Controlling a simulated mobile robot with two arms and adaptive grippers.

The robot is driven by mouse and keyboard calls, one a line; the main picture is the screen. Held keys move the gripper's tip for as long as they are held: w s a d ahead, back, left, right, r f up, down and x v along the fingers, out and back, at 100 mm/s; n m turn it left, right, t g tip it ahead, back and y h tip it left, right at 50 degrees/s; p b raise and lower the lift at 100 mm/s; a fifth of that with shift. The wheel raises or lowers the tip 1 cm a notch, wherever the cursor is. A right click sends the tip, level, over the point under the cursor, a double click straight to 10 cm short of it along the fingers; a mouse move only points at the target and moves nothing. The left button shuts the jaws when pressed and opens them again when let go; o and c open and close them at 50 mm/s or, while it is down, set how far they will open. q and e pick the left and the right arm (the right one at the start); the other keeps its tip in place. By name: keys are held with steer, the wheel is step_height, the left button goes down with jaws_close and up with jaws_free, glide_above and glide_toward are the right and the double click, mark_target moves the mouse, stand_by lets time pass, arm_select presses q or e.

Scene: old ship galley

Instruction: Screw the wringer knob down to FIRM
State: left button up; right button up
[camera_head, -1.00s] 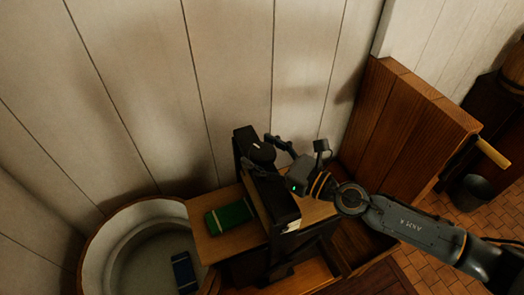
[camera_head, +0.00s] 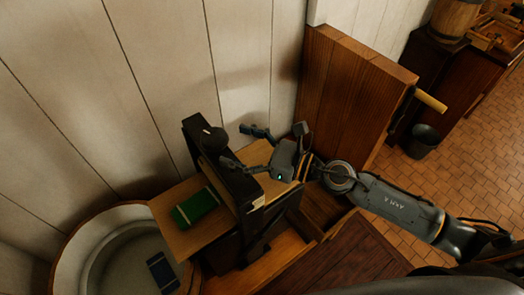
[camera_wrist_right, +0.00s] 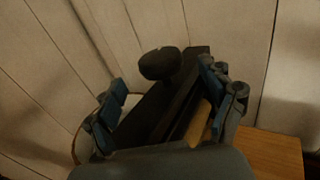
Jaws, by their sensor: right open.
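The wringer (camera_head: 238,185) is a dark upright frame with wooden parts, standing at the tub's right side. Its round black knob (camera_head: 214,138) sits on top and also shows in the right wrist view (camera_wrist_right: 159,64). My right gripper (camera_head: 241,148) is open and empty, to the right of the knob, with its fingers spread toward it. In the wrist view the knob appears between and beyond the two fingers (camera_wrist_right: 165,100), apart from both. No FIRM marking is readable. My left gripper is not in view.
A green folded item (camera_head: 195,207) lies on the wooden board (camera_head: 165,208) left of the wringer. A blue item (camera_head: 161,272) lies in the round pale tub (camera_head: 100,240). A tall wooden panel (camera_head: 350,90) stands behind my right arm. The plank wall is close behind the wringer.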

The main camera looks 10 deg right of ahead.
steer(key=v, duration=0.5)
steer(key=shift+s+d, duration=0.25)
steer(key=shift+d, duration=0.05)
steer(key=shift+w, duration=0.1)
